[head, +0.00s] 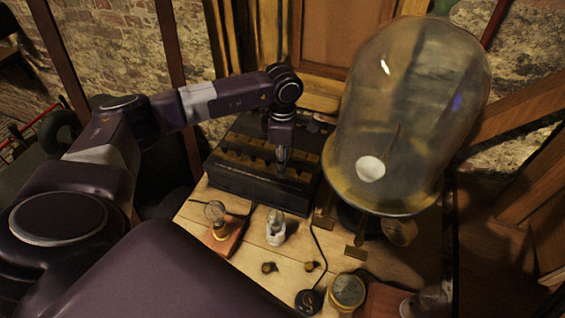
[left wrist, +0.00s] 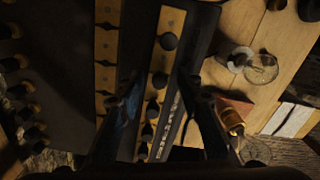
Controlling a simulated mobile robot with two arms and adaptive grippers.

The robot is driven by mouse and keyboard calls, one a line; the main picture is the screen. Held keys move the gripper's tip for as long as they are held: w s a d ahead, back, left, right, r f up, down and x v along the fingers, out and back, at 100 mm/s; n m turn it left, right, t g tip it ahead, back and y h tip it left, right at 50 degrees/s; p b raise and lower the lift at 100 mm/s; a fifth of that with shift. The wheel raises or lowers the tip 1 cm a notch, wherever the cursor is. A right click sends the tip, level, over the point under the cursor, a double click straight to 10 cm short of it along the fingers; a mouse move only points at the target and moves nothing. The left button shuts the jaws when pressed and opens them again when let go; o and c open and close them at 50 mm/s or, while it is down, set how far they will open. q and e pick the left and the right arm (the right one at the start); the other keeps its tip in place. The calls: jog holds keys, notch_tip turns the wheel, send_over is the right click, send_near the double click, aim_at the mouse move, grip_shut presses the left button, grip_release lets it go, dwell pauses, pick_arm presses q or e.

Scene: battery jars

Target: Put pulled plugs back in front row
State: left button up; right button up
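A black box (head: 248,186) with rows of brass bars and dark plugs stands at the back of the wooden table. My left gripper (head: 283,154) points down over the box's front part. Its two fingers (left wrist: 161,88) are spread on either side of the front row, with no plug visibly held. Two loose plugs, one left (head: 268,267) and one right (head: 311,265), lie on the table in front of the box. My right gripper is out of view.
A large glass dome (head: 408,110) stands right of the box, close to my left gripper. A dark cable (head: 316,245) crosses the table.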

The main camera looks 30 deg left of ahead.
pick_arm(q)
notch_tip(320, 180, up, 12)
jog(key=shift+f, duration=0.2)
